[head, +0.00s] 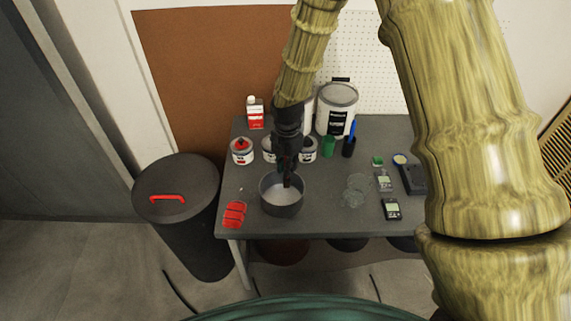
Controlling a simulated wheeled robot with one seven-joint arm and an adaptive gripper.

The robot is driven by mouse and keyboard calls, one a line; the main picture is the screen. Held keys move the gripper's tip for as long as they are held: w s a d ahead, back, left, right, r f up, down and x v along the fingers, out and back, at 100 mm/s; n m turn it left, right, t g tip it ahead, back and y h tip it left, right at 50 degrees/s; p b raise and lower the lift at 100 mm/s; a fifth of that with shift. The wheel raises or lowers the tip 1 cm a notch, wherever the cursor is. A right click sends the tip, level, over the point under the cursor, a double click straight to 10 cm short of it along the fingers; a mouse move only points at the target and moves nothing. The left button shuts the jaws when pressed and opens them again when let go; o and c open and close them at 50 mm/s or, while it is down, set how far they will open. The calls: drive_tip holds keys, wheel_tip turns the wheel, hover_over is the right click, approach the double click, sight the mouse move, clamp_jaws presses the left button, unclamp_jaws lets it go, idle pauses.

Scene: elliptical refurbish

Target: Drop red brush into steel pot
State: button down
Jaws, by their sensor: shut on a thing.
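The steel pot (281,209) is a round grey open pan near the front left of the dark table. My gripper (287,182) points down over the pot, with its dark fingertips at or just inside the opening as seen from here. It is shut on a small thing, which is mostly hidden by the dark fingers. I cannot make out its colour or confirm that it is the red brush. Several red pieces (235,214) lie on the table to the left of the pot; I cannot tell if one is a brush.
Small paint cans (242,151), a red-and-white bottle (255,112) and a large white bucket (337,108) stand behind the pot. Meters (391,209) and a clear crumpled thing (357,189) lie to the right. A dark bin (177,222) with a red handle stands left of the table (330,222).

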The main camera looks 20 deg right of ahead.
drive_tip(key=shift+d+f+b, duration=0.1)
drive_tip(key=shift+f+b, duration=2.1)
drive_tip(key=shift+f, duration=0.65)
drive_tip(key=c, duration=1.4)
unclamp_jaws()
wheel_tip(320, 180, up, 12)
drive_tip(key=shift+r, duration=0.1)
